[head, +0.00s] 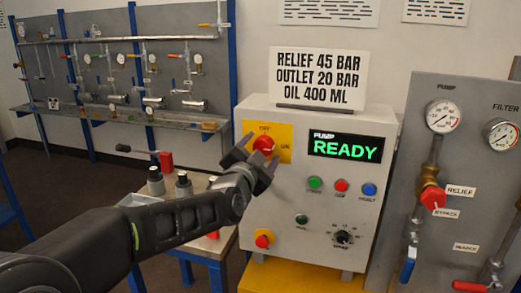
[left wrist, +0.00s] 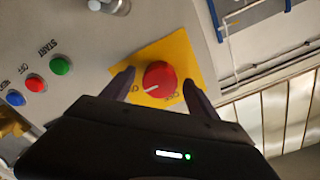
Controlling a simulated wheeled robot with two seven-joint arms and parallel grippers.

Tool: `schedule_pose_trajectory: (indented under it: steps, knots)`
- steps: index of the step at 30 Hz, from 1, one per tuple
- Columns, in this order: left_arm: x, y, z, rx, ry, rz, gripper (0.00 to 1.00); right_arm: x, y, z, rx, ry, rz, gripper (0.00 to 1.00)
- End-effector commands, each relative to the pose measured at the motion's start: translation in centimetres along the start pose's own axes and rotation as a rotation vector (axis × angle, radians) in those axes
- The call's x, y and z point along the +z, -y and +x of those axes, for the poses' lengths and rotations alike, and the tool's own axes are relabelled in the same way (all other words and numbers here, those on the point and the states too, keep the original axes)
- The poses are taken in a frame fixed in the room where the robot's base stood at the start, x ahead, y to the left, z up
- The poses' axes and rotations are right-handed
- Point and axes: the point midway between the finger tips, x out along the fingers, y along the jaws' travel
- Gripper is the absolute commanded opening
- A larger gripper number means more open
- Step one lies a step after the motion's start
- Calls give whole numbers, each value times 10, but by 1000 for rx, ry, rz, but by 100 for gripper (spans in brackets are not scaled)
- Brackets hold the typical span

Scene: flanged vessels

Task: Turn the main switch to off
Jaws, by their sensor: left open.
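The main switch is a red round knob (head: 264,144) on a yellow plate (head: 284,133) at the upper left of the grey control box (head: 262,190). In the left wrist view the red knob (left wrist: 159,77) sits between my fingertips, and its white mark points toward the lower left of the picture, near one of the plate's printed words. My left gripper (head: 254,150) is open at the knob, with one finger on either side; it also shows in the left wrist view (left wrist: 160,80). I cannot tell whether the fingers touch the knob. My right gripper is not in view.
The box carries a green READY display (head: 345,147), green (head: 315,183), red (head: 341,186) and blue (head: 369,189) buttons, and a lower red knob (head: 264,238) on yellow. A gauge panel (head: 460,120) stands at the right. A small table (head: 200,240) with several parts is behind my left arm.

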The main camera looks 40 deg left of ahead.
Motion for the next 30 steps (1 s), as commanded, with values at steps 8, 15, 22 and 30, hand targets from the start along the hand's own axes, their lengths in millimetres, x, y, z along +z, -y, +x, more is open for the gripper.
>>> schedule_pose_trajectory:
  steps: [8, 15, 22, 30]
  knots:
    - [0, 0, 0, 0, 0, 0, 54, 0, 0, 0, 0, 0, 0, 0]
    - [0, 0, 0, 0, 0, 0, 35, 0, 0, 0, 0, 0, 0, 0]
    - [0, 0, 0, 0, 0, 0, 16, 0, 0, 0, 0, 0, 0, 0]
    - [0, 0, 0, 1, 0, -3, 6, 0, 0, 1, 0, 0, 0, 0]
